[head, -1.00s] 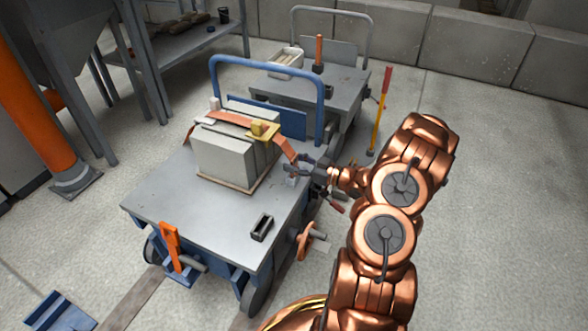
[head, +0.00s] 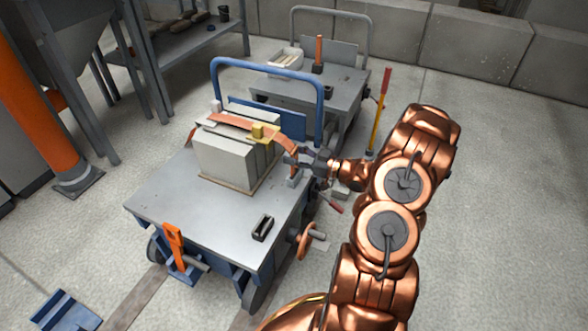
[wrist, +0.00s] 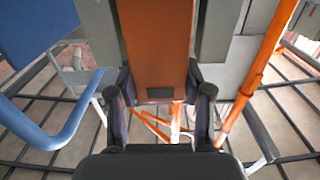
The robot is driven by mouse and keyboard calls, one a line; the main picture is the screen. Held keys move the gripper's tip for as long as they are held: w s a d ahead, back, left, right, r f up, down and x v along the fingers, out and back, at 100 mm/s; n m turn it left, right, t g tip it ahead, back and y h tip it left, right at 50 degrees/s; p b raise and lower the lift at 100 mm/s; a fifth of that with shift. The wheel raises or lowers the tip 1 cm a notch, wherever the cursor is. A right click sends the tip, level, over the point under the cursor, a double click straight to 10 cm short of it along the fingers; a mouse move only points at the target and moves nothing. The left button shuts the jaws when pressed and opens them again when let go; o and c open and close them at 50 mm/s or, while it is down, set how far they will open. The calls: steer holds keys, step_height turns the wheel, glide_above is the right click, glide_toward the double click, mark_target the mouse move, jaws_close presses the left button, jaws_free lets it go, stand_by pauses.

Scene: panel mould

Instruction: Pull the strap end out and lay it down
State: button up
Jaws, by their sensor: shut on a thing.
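An orange strap (head: 228,121) runs over a stack of grey blocks (head: 224,160) on a cart. It passes a yellow buckle (head: 260,132) on top of the stack. The strap end comes down from the buckle on the right side to my gripper (head: 293,158). In the wrist view the strap (wrist: 155,45) runs broad and flat between the two fingers of my gripper (wrist: 160,100), which is shut on it. The strap's tip is hard to make out in the head view.
The cart top (head: 185,205) is bare in front of the stack, apart from a small black item (head: 263,227). A blue push handle (head: 320,100) rises behind the stack. A second cart (head: 345,92) with a white box (head: 286,62) stands behind. An orange handwheel (head: 304,241) sits at the cart's side.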

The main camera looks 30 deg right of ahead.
steer(key=shift+r+p, duration=0.7)
steer(key=shift+r, duration=0.45)
steer(key=shift+r, duration=0.15)
steer(key=shift+r+p, duration=1.35)
steer(key=shift+r, duration=0.55)
steer(key=shift+a, duration=0.15)
